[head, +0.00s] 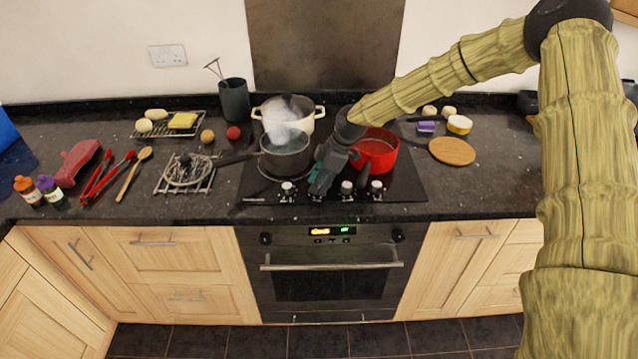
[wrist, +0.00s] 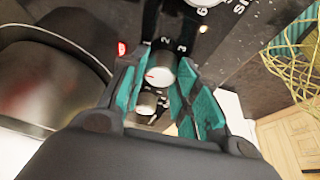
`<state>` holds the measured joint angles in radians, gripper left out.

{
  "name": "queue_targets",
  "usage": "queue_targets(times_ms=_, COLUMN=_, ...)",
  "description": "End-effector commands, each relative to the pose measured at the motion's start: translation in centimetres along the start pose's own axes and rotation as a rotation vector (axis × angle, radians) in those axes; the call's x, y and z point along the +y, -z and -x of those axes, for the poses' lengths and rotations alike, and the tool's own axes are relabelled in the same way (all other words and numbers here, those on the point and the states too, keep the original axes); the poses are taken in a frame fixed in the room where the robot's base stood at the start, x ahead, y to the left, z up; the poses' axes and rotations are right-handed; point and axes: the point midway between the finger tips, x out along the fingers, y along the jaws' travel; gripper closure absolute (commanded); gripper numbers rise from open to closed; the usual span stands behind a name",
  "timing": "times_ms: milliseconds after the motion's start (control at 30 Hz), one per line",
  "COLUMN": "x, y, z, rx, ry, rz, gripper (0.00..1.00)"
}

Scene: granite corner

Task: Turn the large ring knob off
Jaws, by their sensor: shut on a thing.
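A row of hob control knobs runs along the front of the black hob (head: 258,190). My gripper (head: 318,186) is down at the second knob from the left. In the wrist view its teal fingers (wrist: 158,82) are on both sides of a silver knob (wrist: 160,72) with a red pointer mark, and they are shut on it. Printed numbers, 2 and 3 among them, show beside this knob. I cannot read which ring the held knob serves. A small red light (wrist: 122,48) glows near it.
A steaming dark saucepan (head: 285,155), a cream pot (head: 305,118) and a red pot (head: 377,152) stand on the hob close to my gripper. A wire rack with a whisk (head: 187,172) lies to the left. The right front counter is clear.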

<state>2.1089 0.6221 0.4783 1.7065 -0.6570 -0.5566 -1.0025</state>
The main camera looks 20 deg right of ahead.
Motion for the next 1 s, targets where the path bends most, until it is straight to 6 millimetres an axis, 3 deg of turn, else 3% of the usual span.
queue_targets(times_ms=333, x=0.1, y=0.0, z=0.0, rx=0.000, ry=-0.001, rz=0.002, gripper=0.93)
queue_targets(times_ms=367, x=0.1, y=0.0, z=0.0, rx=0.000, ry=-0.001, rz=0.002, gripper=0.66)
queue_targets(times_ms=467, x=0.1, y=0.0, z=0.0, rx=0.000, ry=-0.001, rz=0.002, gripper=0.49)
queue_targets(times_ms=800, x=0.0, y=0.0, z=0.1, rx=0.000, ry=0.000, rz=0.002, gripper=0.49)
queue_targets(times_ms=1000, x=0.1, y=0.1, z=1.7, rx=0.001, ry=-0.001, rz=0.002, gripper=0.49)
